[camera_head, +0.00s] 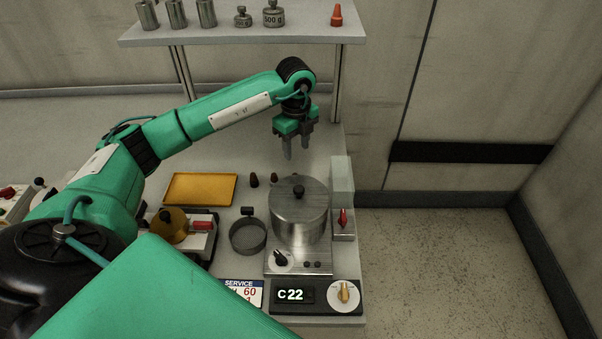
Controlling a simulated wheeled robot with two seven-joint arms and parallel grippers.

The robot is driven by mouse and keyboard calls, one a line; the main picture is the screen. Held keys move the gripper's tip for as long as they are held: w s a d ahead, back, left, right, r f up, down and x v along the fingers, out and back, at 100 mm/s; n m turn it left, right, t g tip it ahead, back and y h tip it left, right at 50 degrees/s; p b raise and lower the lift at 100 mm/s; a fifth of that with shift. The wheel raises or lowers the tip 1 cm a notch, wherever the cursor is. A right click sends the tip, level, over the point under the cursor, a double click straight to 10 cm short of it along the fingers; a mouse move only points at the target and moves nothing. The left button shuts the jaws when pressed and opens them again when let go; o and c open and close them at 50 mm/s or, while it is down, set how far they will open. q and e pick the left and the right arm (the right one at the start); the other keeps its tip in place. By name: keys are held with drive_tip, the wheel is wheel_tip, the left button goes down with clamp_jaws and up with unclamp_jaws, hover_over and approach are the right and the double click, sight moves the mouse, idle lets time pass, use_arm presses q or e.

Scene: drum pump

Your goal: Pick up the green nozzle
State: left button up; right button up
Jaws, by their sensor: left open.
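My left gripper (297,147) hangs pointing down above the back of the bench, behind the metal pot. Its fingers are apart with nothing seen between them. A small dark nozzle-like piece (253,180) and a second one (273,180) stand on the bench in front of and below the gripper, left of the pot. They look dark brown, and I cannot make out a green one. A third small dark tip shows just behind the pot, mostly hidden. My right gripper is not in view.
A yellow tray (200,174), a dark ring (248,236) and a red-handled switch (343,220) are nearby.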

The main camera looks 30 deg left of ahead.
use_arm(q)
wheel_tip(320, 180, down, 6)
drive_tip(key=shift+r+p, duration=0.1)
drive_tip(key=shift+p, duration=0.45)
drive_tip(key=shift+f, duration=0.3)
drive_tip(key=shift+s+f, duration=0.1)
drive_tip(key=shift+f, duration=0.15)
drive_tip(key=f+p, duration=0.1)
drive_tip(key=f, duration=0.1)
drive_tip(key=f+p, duration=0.1)
drive_tip(key=f, duration=0.1)
drive_tip(key=shift+a+f, duration=0.2)
drive_tip(key=shift+f, duration=0.15)
drive_tip(key=c, duration=1)
